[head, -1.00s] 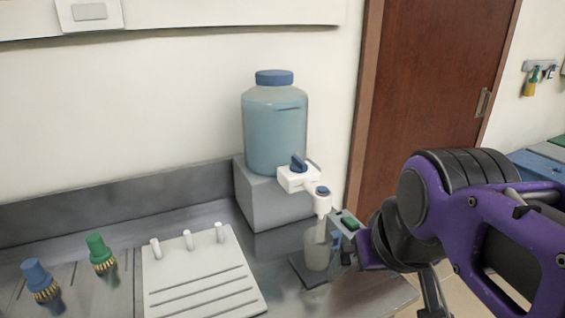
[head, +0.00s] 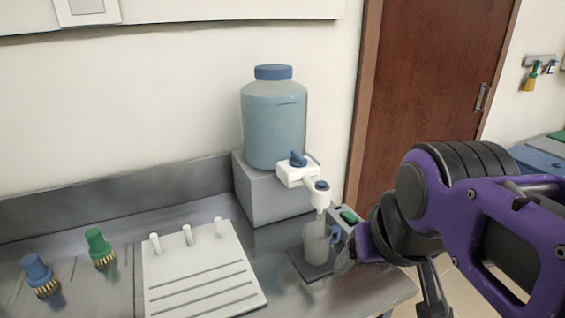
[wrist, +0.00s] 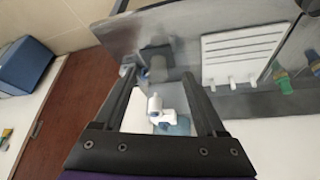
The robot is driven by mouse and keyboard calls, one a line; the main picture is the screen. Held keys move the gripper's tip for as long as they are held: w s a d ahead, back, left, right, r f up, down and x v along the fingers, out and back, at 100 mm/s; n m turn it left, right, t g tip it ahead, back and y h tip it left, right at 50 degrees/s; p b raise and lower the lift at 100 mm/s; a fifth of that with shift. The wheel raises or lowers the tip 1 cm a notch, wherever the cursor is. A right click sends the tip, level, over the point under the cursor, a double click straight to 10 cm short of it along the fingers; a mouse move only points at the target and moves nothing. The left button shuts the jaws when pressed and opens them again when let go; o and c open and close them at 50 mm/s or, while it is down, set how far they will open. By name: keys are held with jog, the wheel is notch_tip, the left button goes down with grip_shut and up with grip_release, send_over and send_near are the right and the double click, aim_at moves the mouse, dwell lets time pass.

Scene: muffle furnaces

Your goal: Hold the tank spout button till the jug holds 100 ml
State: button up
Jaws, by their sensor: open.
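The clear tank (head: 274,125) of bluish liquid, with a blue cap, stands on a grey block. Its white spout (head: 319,198) has a blue button (head: 321,185) on top. A translucent jug (head: 315,241) stands under the spout on a dark pad; its liquid level is too small to read. My gripper (head: 346,254) is right of the jug and lower than the spout. In the wrist view, my gripper (wrist: 159,74) is open, nothing held between its fingers. The spout (wrist: 155,103) and jug (wrist: 157,68) show beyond the gap. Contact with the jug cannot be told.
A white rack (head: 200,272) with pegs lies left of the jug. A blue brush (head: 38,272) and a green brush (head: 98,245) stand farther left. The grey block (head: 262,195) backs the spout. The counter's right edge is close by; a brown door (head: 430,80) is behind.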

grip_shut()
dwell(1.4)
